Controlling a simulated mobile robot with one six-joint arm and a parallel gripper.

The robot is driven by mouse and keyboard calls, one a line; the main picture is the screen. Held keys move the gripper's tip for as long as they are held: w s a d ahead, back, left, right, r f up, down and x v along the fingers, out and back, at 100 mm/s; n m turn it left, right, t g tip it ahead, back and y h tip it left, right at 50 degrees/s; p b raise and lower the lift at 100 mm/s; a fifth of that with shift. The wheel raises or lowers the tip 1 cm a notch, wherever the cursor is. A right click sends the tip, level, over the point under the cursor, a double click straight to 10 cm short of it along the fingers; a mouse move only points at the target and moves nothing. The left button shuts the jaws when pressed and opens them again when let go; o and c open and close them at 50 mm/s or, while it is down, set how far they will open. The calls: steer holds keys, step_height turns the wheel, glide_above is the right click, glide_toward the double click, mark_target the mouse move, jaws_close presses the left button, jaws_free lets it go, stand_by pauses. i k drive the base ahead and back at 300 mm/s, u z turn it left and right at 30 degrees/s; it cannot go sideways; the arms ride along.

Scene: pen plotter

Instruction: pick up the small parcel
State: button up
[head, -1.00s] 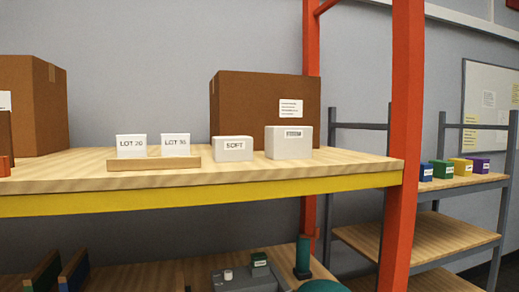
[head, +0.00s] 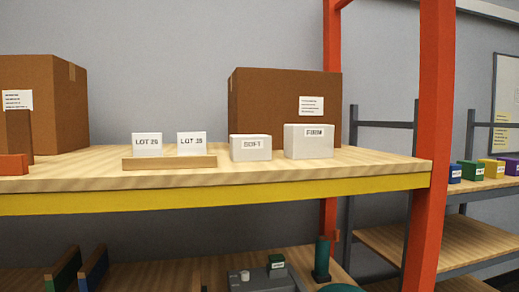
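No box in the head view is labelled as a parcel. A small brown box (head: 18,137) stands upright on the wooden shelf (head: 70,177) at the far left, in front of a large brown carton (head: 62,110) with a white label. A second large brown carton (head: 275,100) stands near the middle. Two small white blocks stand in front of that carton, one marked SOFT (head: 250,154) and one marked FIRM (head: 308,148). My gripper is not in view.
Two white LOT cards (head: 147,143) stand in a wooden holder (head: 165,163). A red item (head: 13,165) is at the left edge. An orange post (head: 432,130) rises at the shelf's right end. Small coloured boxes (head: 473,171) sit on another rack. Shelf between red item and holder is clear.

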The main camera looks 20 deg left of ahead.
mark_target(242, 148)
steer(key=z, duration=0.05)
steer(key=k, duration=1.15)
steer(key=u, duration=3.8)
steer(key=i, duration=0.15)
steer(key=z, duration=1.95)
steer(key=i, duration=0.95)
steer(key=u, duration=0.05)
